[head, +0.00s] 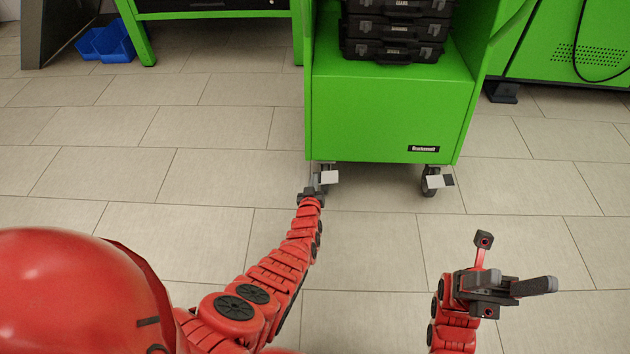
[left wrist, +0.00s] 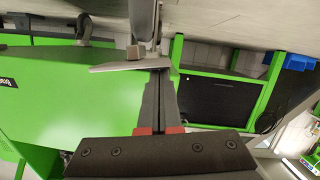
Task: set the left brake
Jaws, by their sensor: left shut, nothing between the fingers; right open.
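The left brake is a light grey pedal plate (head: 329,177) on the front left caster of the green cart (head: 390,120). In the left wrist view, which is upside down, the pedal (left wrist: 118,67) juts out from the caster. My left gripper (head: 314,184) is low at this caster, just left of the pedal in the head view. In the left wrist view its fingers (left wrist: 158,80) are shut and empty, with the tips right at the pedal; I cannot tell whether they touch. The arm hides part of the caster. My right gripper (head: 515,287) is open and empty at lower right.
The front right caster has a similar pedal (head: 440,181). Black cases (head: 395,35) are stacked on the cart. A green bench (head: 215,14) and blue bins (head: 105,43) stand at the back left, a green machine (head: 580,50) at the back right. The tiled floor in front is clear.

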